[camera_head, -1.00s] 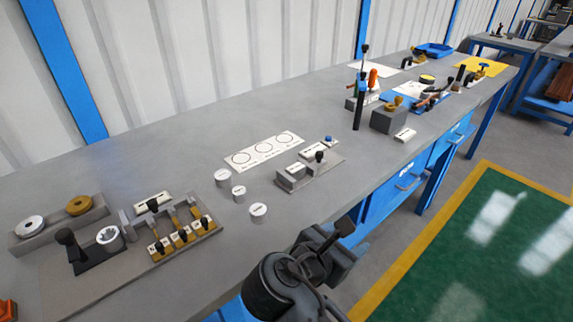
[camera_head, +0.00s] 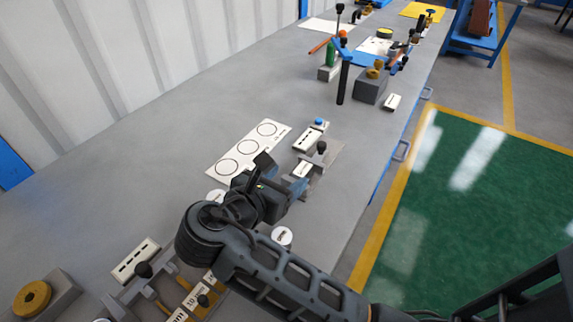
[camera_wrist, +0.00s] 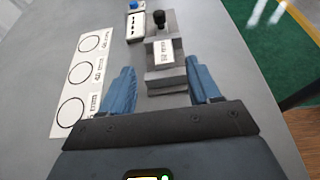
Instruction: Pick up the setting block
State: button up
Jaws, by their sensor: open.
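The setting block, which I take to be the grey stepped block with a white label (camera_wrist: 163,78), lies ahead of my gripper (camera_wrist: 160,65) in the wrist view. A black knob (camera_wrist: 161,18) stands at its far end. My gripper is open, with its blue fingers apart on the left and right of the block's near part; I cannot tell whether they touch it. In the head view my gripper (camera_head: 291,186) is over the near end of the block, hiding part of it. The block's label (camera_head: 301,169) and black knob (camera_head: 322,147) still show there.
A white card with three circles (camera_head: 248,148) lies left of the block. A white labelled piece (camera_head: 307,139) with a blue knob (camera_head: 319,122) is just beyond. A white-topped cylinder (camera_head: 281,236) stands near my arm. A grey block (camera_head: 369,88) and tools stand farther back.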

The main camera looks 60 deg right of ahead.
aim_at(304, 168)
jog(key=x, duration=0.7)
jog(key=shift+s+d+f, duration=0.15)
jog(key=shift+s+d, duration=0.05)
jog(key=shift+d, duration=0.1)
grip_shut()
dwell(0.4)
